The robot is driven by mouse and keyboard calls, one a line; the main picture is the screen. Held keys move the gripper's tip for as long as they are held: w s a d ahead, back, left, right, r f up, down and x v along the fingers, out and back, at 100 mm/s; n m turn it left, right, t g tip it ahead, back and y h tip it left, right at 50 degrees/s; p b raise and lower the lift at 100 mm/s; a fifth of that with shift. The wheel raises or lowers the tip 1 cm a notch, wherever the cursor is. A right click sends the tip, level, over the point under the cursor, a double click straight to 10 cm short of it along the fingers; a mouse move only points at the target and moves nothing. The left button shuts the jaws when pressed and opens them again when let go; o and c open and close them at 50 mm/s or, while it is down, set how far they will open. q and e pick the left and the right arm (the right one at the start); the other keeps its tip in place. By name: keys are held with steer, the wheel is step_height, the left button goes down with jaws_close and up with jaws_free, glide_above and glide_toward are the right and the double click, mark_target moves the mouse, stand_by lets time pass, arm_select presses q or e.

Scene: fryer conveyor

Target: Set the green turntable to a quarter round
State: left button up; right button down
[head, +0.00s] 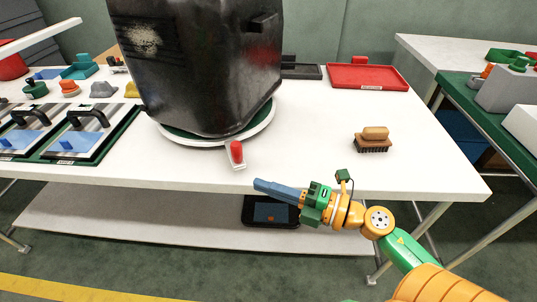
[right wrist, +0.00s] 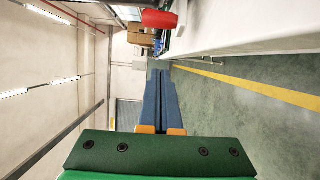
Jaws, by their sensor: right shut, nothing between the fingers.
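The green turntable (head: 262,124) lies on the white table, a round plate with a pale rim and dark green top. A big dark metal machine stands on it and hides most of it. A pale tab with a red grip (head: 237,153) sticks out from its front edge. The red grip (right wrist: 160,19) also shows at the top of the right wrist view. My right gripper (head: 257,184) is shut and empty, just in front of the table edge, below and right of the red grip and apart from it. My left gripper is not in view.
The dark machine (head: 205,65) rises high above the turntable. A wooden brush (head: 373,140) lies at the right, and a red tray (head: 367,77) at the back right. Framed panels with black handles (head: 84,128) fill the left. The table's front right is clear.

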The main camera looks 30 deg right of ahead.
steer(key=x, duration=0.3)
steer(key=d+x, duration=0.1)
steer(key=x, duration=0.2)
steer(key=w+p+x, duration=0.1)
steer(key=x, duration=0.2)
steer(key=shift+w+d, duration=0.1)
steer(key=shift+d, duration=0.3)
steer(key=shift+w+d+r, duration=0.1)
steer(key=shift+d, duration=0.45)
